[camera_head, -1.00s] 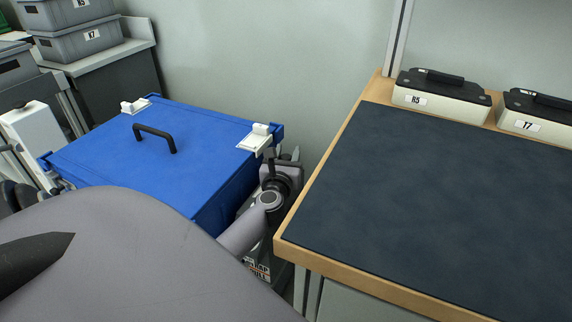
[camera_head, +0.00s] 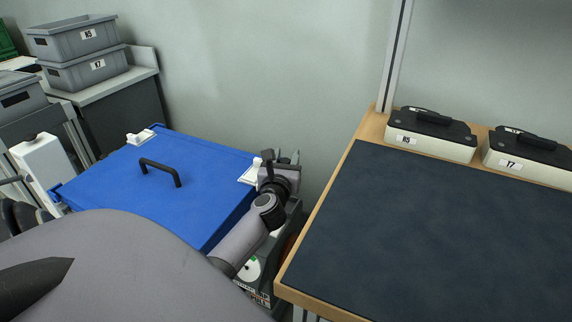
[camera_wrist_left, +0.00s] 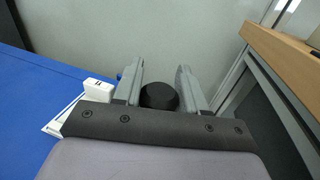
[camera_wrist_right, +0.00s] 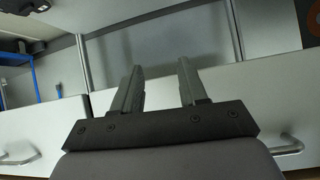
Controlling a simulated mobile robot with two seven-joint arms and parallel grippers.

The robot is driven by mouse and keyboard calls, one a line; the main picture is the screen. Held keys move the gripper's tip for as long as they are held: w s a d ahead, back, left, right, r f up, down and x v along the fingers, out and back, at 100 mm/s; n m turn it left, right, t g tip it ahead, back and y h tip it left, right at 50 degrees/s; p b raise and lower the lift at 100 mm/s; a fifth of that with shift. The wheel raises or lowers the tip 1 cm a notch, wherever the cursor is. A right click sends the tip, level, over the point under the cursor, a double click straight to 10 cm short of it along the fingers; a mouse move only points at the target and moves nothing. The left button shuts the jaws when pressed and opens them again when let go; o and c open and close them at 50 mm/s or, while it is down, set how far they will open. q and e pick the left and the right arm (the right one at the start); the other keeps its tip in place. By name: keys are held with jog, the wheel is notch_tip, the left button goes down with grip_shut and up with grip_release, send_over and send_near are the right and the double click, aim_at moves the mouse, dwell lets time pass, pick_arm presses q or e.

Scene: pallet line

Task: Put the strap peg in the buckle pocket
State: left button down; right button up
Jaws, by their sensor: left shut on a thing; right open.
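A black round-ended piece (camera_wrist_left: 158,96), which looks like the strap peg, sits between the fingers of my left gripper (camera_wrist_left: 160,67) in the left wrist view. In the head view this gripper (camera_head: 283,160) is beside the right edge of the blue lid, hiding part of the white buckle there (camera_head: 248,174). That buckle's raised white block (camera_wrist_left: 98,90) shows left of the fingers in the left wrist view, apart from the peg. Its pocket opening cannot be made out. A second white buckle (camera_head: 140,137) is at the lid's far left. My right gripper (camera_wrist_right: 160,65) is open and empty.
The blue lid (camera_head: 205,160) has a black handle (camera_head: 160,172). Grey crates (camera_head: 85,70) stand back left. A narrow gap separates lid and table.

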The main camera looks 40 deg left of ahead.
pick_arm(q)
notch_tip(320, 180, up, 10)
jog(key=p, duration=0.3)
jog(key=shift+f+p, duration=0.25)
jog(key=shift+p, duration=0.15)
jog(key=shift+r, duration=0.35)
pick_arm(e)
jog(key=r, duration=0.2)
jog(key=d+r, duration=0.1)
jog(key=shift+s+d, duration=0.1)
jog(key=shift+s, duration=0.3)
